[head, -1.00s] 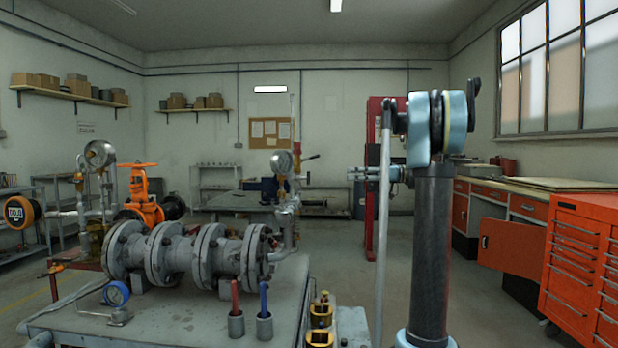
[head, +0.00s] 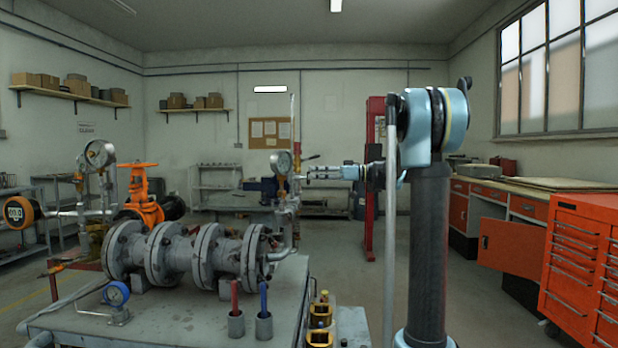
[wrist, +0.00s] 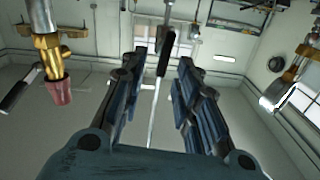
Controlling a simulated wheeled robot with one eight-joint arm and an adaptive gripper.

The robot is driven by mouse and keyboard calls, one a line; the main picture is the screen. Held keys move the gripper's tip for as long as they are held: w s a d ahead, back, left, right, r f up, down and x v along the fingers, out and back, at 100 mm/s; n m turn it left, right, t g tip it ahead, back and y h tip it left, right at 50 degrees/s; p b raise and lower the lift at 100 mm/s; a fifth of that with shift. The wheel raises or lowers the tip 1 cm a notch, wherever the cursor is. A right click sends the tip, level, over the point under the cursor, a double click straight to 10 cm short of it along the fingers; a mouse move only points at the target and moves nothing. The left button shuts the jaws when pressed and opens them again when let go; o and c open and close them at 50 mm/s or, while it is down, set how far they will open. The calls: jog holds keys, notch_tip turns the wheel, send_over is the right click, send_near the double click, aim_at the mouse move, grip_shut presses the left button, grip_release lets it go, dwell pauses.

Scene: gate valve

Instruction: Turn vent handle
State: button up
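In the head view a small black lever (head: 310,157), likely the vent handle, sticks out right from a slim riser with a red and brass fitting (head: 296,150) beside a round gauge (head: 280,162). My gripper (head: 308,173) points left toward this riser, just below and around the lever's end; contact cannot be told. In the wrist view my gripper (wrist: 155,85) is open, fingers apart. A dark bar (wrist: 166,52) with a pale rod below it shows between and beyond the fingers. A brass fitting (wrist: 48,50) with a red cup (wrist: 58,90) is at left.
The grey flanged pipe assembly (head: 185,257) lies on the bench (head: 170,325) at front left. An orange valve (head: 140,195) stands behind it. Two cups with red and blue sticks (head: 264,325) are near the bench edge. An orange drawer cabinet (head: 585,270) is at right.

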aim_at(308, 173)
jog(key=shift+a, duration=1.6)
grip_shut()
